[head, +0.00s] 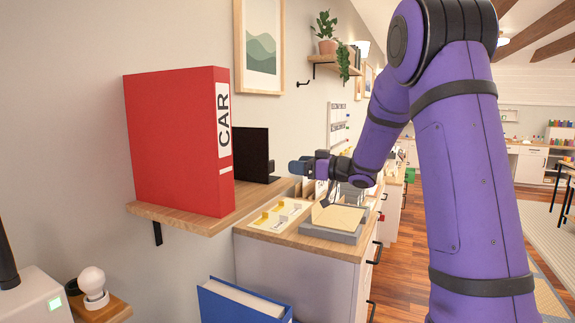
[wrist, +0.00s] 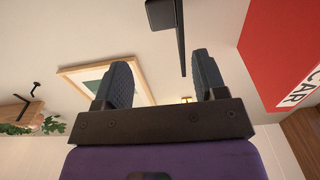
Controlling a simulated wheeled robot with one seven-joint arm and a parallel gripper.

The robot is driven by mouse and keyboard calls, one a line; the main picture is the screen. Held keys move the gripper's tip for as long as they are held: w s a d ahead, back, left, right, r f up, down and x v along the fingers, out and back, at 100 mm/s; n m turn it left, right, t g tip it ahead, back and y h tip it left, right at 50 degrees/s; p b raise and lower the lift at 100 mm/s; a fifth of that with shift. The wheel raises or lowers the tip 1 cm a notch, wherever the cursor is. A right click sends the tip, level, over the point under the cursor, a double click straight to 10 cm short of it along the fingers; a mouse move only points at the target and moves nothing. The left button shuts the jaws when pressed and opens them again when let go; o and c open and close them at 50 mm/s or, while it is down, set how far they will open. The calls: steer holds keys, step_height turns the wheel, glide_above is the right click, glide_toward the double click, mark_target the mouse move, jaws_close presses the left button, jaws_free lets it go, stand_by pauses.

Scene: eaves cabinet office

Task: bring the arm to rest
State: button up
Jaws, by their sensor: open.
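My purple arm reaches in from the right of the head view and bends down toward the cabinet. My gripper (head: 296,168) is above the back of the cabinet top, pointing left toward the wall, just right of a black upright panel. In the wrist view its two dark ridged fingers (wrist: 160,75) stand apart with nothing held between them. The black panel (wrist: 180,38) shows ahead of the fingertips there, and the red binder (wrist: 284,50) lies off to the right.
The red binder (head: 172,140) stands on a wooden wall shelf (head: 180,222). Below are a cabinet with a wooden top (head: 283,238), a grey tray with a tan pad (head: 340,217) and a blue binder (head: 240,302). Wooden floor is open at right.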

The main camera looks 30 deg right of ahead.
steer(key=shift+s+d, duration=0.3)
steer(key=shift+s, duration=0.15)
steer(key=s+a+r+m+h, duration=0.3)
steer(key=s+r+m+h, duration=0.4)
steer(key=s+h, duration=0.45)
steer(key=s+a+f+g, duration=0.3)
steer(key=s, duration=0.6)
steer(key=s+a+f+g, duration=0.3)
steer(key=s+a, duration=0.1)
steer(key=s, duration=0.4)
steer(key=s+a+f+g, duration=0.3)
steer(key=s, duration=0.6)
steer(key=shift+s+a+y, duration=0.15)
steer(key=shift+s+y, duration=0.15)
steer(key=shift+y, duration=0.15)
